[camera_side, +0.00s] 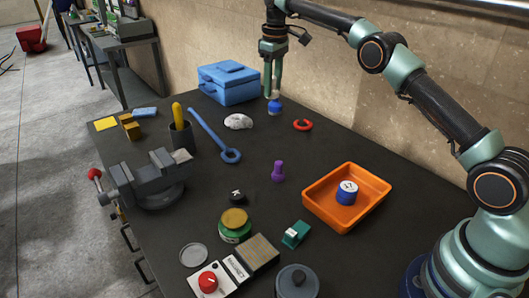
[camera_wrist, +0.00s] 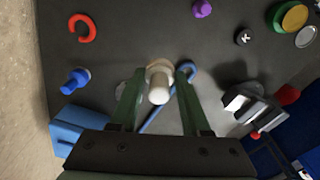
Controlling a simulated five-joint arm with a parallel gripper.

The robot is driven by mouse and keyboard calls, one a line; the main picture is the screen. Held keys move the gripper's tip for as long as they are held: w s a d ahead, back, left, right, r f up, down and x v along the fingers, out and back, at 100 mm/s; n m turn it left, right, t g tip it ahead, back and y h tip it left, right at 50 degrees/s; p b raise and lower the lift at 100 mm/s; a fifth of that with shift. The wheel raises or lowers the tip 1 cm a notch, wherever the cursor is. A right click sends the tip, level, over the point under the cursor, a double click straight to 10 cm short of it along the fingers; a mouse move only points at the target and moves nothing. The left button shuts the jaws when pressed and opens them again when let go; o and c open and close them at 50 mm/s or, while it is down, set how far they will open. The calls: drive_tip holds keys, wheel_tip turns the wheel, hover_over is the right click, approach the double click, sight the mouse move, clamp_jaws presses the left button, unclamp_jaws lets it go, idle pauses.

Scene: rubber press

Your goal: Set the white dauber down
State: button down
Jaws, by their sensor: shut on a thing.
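The white dauber (camera_wrist: 159,86) is between the two fingers of my gripper (camera_wrist: 157,92) in the wrist view. Its pale handle points toward the camera, and a beige lower part shows beyond it. In the side view my gripper (camera_side: 272,92) points down above the back part of the dark table, its fingers close together. There a small pale part shows at the fingertips, just above a blue dauber-like piece (camera_side: 274,107). In the wrist view that blue piece (camera_wrist: 74,81) stands apart, to the left of the fingers. Whether the white dauber touches the table is unclear.
A red ring (camera_side: 302,125), white crumpled lump (camera_side: 238,121), blue wrench (camera_side: 213,136) and blue toolbox (camera_side: 229,83) lie around my gripper. A purple piece (camera_side: 278,171), orange tray (camera_side: 363,198) and vise (camera_side: 154,179) stand nearer. Bare tabletop separates them.

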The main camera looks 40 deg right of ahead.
sight(272, 154)
drive_tip(key=shift+d+f, duration=0.25)
drive_tip(key=shift+f, duration=0.1)
wheel_tip(272, 154, down, 19)
drive_tip(key=shift+f, duration=0.15)
drive_tip(key=shift+f, duration=0.15)
drive_tip(key=shift+c, duration=1.8)
unclamp_jaws()
